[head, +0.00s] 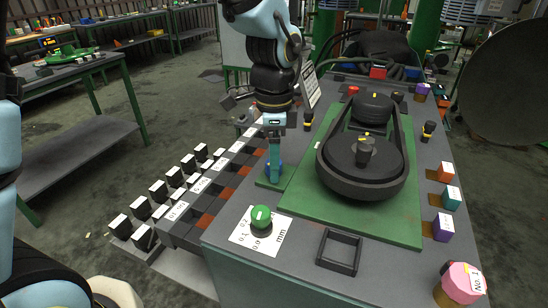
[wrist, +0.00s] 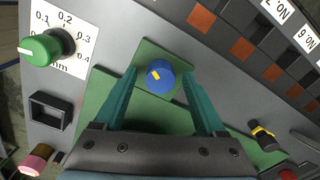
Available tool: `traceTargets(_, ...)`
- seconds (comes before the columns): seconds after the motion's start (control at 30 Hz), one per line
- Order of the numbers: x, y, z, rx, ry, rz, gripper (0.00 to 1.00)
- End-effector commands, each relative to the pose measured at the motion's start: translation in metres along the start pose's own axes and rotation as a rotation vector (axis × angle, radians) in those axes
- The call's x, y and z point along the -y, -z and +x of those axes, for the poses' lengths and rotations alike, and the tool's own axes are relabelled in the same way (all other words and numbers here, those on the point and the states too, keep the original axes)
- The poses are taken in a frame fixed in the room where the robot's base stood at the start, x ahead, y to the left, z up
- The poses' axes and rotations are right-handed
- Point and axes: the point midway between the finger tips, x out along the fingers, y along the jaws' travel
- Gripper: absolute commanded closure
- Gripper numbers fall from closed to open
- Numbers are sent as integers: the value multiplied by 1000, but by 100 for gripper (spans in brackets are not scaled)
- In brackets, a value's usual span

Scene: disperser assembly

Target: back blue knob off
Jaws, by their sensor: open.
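The blue knob (wrist: 160,77) has a yellow mark on its top and sits on a small green plate on the grey machine table. In the head view only part of the blue knob (head: 272,171) shows, behind a finger. My gripper (wrist: 160,72) is open, with one teal fingertip on each side of the knob and a gap on both sides. In the head view my gripper (head: 274,158) points down at the knob; whether the fingertips are level with it is hard to tell.
A green knob (head: 261,216) stands on a white scale plate nearer the front. A black rectangular frame (head: 339,251) and a pink knob (head: 462,284) are at the front right. A large dark oval assembly (head: 365,155) stands right of my gripper. Rows of labelled black blocks (head: 160,190) lie left.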

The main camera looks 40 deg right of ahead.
Motion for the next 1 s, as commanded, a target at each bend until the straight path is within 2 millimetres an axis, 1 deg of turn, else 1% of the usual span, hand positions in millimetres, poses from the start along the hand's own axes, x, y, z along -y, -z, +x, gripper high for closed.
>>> traceTargets(0.17,0,0,0,0,0,0,27)
traceTargets(0.2,0,0,0,0,0,0,30)
traceTargets(0.83,0,0,0,0,0,0,100)
traceTargets(1.0,0,0,0,0,0,-1,100)
